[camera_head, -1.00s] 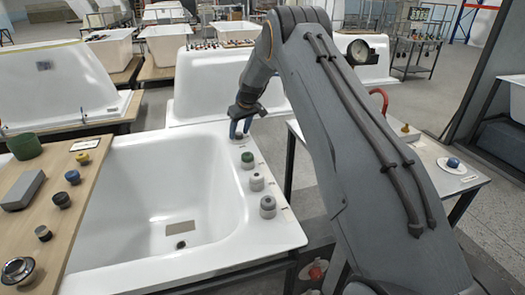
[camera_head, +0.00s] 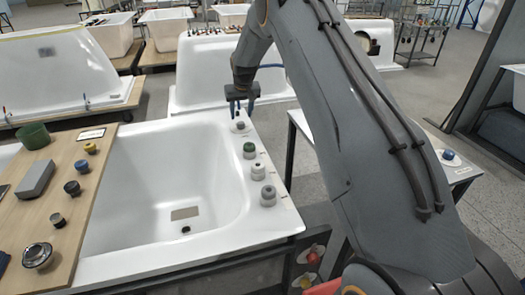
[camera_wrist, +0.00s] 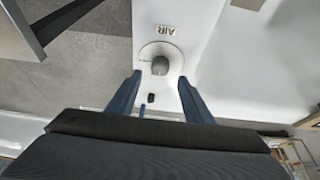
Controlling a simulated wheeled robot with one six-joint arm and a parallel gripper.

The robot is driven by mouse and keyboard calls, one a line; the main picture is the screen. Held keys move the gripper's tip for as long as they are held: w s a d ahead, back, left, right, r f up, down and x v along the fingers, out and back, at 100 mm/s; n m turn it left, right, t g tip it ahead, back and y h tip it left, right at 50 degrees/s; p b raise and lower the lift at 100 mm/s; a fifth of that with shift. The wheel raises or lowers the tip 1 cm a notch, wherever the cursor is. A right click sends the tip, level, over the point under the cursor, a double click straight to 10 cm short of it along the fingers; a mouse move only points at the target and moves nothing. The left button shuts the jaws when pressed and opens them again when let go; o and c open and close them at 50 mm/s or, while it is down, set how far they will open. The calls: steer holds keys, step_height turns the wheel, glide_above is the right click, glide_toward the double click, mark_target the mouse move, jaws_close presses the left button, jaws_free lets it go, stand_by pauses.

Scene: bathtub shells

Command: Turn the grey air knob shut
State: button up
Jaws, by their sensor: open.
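The grey air knob (camera_wrist: 160,65) sits on a round pale plate on the tub rim, beside a label reading AIR, in the wrist view. In the head view the air knob (camera_head: 239,125) is at the far end of the row on the tub's right rim. My gripper (camera_wrist: 160,80) is open, with one blue finger to each side of the knob in the picture and nothing held. In the head view my gripper (camera_head: 238,112) hangs over the far rim corner, close to the knob. I cannot tell whether the fingertips touch it.
A green knob (camera_head: 249,150), a pale grey knob (camera_head: 257,171) and a grey knob (camera_head: 268,195) line the same rim nearer me. The white tub (camera_head: 150,180) is empty. A wooden board (camera_head: 55,215) with several knobs lies across its left side.

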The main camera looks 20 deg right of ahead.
steer(key=s+r+g+b, duration=0.1)
steer(key=s, duration=0.8)
steer(key=s+r+b, duration=0.1)
steer(key=s, duration=0.9)
steer(key=s+r+g+b, duration=0.1)
steer(key=s+b, duration=0.1)
steer(key=s, duration=0.8)
steer(key=shift+s+a+r+g, duration=0.15)
steer(key=shift+g, duration=0.15)
steer(key=shift+s, duration=0.6)
steer(key=shift+g, duration=0.7)
steer(key=s, duration=0.6)
steer(key=s+f, duration=0.1)
steer(key=s, duration=1.2)
steer(key=shift+s+f, duration=0.15)
steer(key=shift+s, duration=0.15)
steer(key=shift+c, duration=0.4)
